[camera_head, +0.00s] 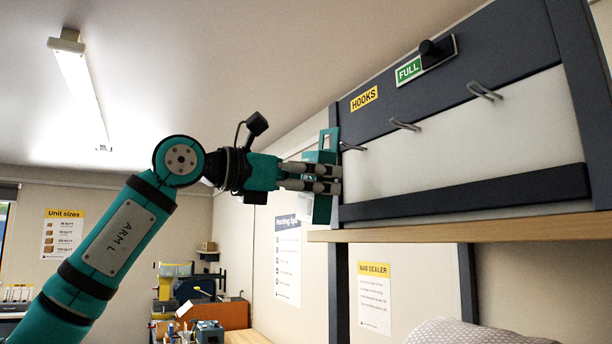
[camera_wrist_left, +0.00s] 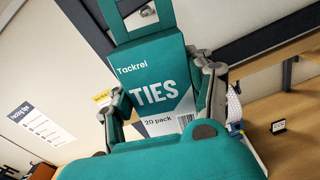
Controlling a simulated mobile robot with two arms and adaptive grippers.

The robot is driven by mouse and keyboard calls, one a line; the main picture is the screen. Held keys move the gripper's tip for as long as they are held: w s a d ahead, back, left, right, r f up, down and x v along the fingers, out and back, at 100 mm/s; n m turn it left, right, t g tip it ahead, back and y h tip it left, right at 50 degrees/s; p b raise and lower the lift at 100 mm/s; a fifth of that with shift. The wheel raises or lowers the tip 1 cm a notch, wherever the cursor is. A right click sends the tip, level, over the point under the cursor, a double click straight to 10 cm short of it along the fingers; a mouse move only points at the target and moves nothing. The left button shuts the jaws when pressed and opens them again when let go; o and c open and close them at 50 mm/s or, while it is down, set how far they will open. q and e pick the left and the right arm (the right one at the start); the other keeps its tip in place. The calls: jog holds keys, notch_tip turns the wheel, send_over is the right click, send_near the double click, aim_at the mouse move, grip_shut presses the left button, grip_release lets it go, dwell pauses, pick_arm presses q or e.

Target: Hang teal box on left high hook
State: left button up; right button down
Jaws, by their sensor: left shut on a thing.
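The teal box (camera_wrist_left: 150,82) shows large in the left wrist view, with the words "Tackrel TIES 20 pack" and a hang tab with a cut-out at its top. In the head view the box (camera_head: 322,208) is mostly behind my left gripper (camera_head: 338,180), which is shut on its sides. The box is upright beside the left end of the hook panel. The left hook (camera_head: 352,147) sticks out close to the tab (camera_head: 328,142); I cannot tell whether it passes through the cut-out. My right gripper is not in view.
Two more bare hooks, the middle hook (camera_head: 404,125) and the right hook (camera_head: 484,92), stick out of the panel (camera_head: 450,135). A dark rail (camera_head: 470,192) and a wooden shelf (camera_head: 470,229) run below them. A workbench with tools stands at the lower left.

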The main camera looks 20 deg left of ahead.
pick_arm(q)
jog(key=shift+w+d, duration=0.2)
jog(key=shift+w, duration=0.1)
jog(key=shift+f+p+x, duration=0.25)
jog(key=shift+p+x, duration=0.05)
jog(key=shift+x, duration=0.9)
jog(key=shift+f+p+x, duration=0.25)
jog(key=shift+p+x, duration=0.05)
jog(key=shift+x, duration=0.9)
jog(key=o, duration=1.3)
jog(key=shift+w+d+f, duration=0.1)
jog(key=shift+d, duration=0.05)
send_near(360, 190)
jog(key=v, duration=0.5)
jog(key=shift+s, duration=0.2)
